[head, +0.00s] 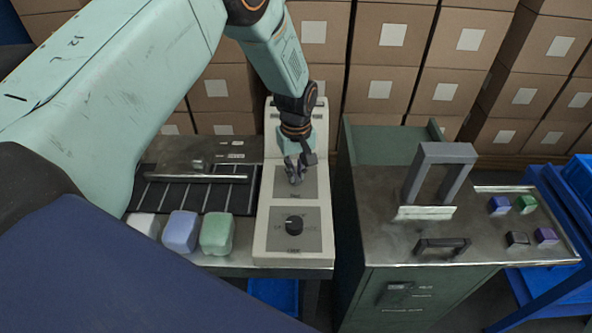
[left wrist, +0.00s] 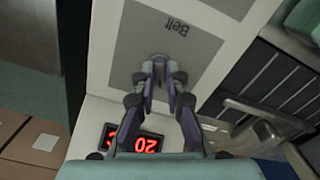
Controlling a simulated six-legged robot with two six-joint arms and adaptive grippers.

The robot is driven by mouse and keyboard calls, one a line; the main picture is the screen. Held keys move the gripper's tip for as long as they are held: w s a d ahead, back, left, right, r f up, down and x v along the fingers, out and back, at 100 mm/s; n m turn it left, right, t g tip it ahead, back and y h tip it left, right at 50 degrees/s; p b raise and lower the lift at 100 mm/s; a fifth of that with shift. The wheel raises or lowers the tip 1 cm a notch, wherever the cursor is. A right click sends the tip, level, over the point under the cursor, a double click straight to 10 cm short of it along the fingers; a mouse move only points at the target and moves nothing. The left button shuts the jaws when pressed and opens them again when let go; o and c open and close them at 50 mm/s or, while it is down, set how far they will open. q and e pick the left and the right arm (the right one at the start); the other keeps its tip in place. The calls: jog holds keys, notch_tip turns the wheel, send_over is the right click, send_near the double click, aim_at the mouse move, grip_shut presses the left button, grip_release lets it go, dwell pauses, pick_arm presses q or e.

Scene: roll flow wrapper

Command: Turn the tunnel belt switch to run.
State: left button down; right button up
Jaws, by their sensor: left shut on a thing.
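The tunnel belt switch (left wrist: 160,59) sits on a grey plate marked "Belt" (left wrist: 175,27) on the pale control panel (head: 262,245). My left gripper (head: 296,178) comes down on this plate from above. In the left wrist view its two fingers (left wrist: 160,71) are shut on the switch and cover most of it. Which way the switch points is hidden. My right gripper is in neither view.
A second black knob (head: 294,225) is on the panel's near plate. A red digit display (left wrist: 133,142) lies behind the fingers. Soap-like blocks (head: 217,233) sit left. A steel-topped green cabinet (head: 375,230) with a grey frame (head: 462,170) stands right.

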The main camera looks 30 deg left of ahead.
pick_arm(q)
jog(key=shift+m, duration=0.4)
jog(key=m, duration=0.4)
jog(key=shift+m, duration=0.4)
jog(key=m, duration=0.6)
jog(key=shift+a, duration=0.1)
jog(key=shift+m, duration=0.3)
jog(key=c, duration=1.3)
grip_release()
jog(key=shift+w, duration=0.15)
jog(key=shift+c, duration=0.2)
jog(key=shift+r, duration=0.1)
